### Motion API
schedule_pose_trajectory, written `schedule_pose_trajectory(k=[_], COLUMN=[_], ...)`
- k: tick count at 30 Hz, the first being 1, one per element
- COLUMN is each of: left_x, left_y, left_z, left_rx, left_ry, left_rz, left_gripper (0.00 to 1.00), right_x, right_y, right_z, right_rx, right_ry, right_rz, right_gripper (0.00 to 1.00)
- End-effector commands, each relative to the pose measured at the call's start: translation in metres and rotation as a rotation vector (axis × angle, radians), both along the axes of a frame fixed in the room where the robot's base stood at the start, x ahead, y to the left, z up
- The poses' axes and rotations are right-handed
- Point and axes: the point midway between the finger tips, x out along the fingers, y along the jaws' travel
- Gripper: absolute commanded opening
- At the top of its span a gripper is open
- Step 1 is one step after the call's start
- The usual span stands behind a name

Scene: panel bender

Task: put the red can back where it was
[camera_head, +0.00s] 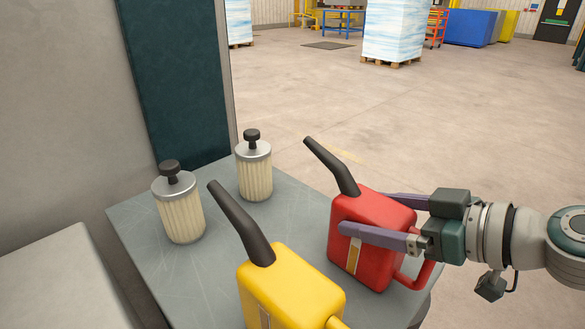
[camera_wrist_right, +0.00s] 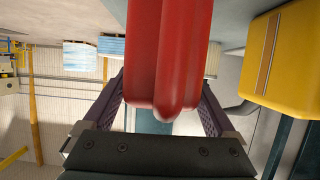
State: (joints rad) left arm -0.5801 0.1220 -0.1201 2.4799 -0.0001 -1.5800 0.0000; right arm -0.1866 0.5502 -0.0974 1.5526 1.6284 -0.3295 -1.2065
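The red can (camera_head: 372,213), with a black spout, is upright over the right part of the grey table top (camera_head: 190,275). I cannot tell whether its base touches the table. My right gripper (camera_head: 375,215) comes in from the right, one finger across the can's front face and the other behind it. It looks shut on the can's body. In the right wrist view the red can (camera_wrist_right: 165,55) fills the space between the purple fingers, and their tips are hidden. My left gripper is not in view.
A yellow can (camera_head: 290,285) stands nearest, just left of the red can. Two ribbed canisters with black knobs (camera_head: 182,215) (camera_head: 254,172) stand farther left and back. A grey machine wall (camera_head: 70,100) borders the left. Open floor lies beyond the table.

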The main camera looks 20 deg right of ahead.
Motion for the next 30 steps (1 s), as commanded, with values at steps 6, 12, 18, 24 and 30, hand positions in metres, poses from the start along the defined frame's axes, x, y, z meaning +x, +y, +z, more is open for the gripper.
schedule_pose_trajectory(k=[6,12,18,24,30], left_x=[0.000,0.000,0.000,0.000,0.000], left_y=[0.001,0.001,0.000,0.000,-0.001], left_z=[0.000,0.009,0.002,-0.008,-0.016], left_rx=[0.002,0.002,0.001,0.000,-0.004], left_ry=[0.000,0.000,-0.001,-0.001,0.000], left_rz=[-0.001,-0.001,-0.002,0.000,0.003], left_gripper=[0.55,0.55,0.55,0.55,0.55], right_x=[0.000,-0.001,-0.028,-0.060,-0.085], right_y=[0.000,0.000,-0.011,-0.024,-0.035], right_z=[0.000,0.007,0.013,0.025,0.038], right_rx=[0.000,0.001,-0.002,0.000,0.004], right_ry=[0.001,0.002,0.005,0.004,0.004], right_rz=[0.000,-0.001,0.002,0.001,-0.002], right_gripper=[1.00,1.00,1.00,1.00,1.00])
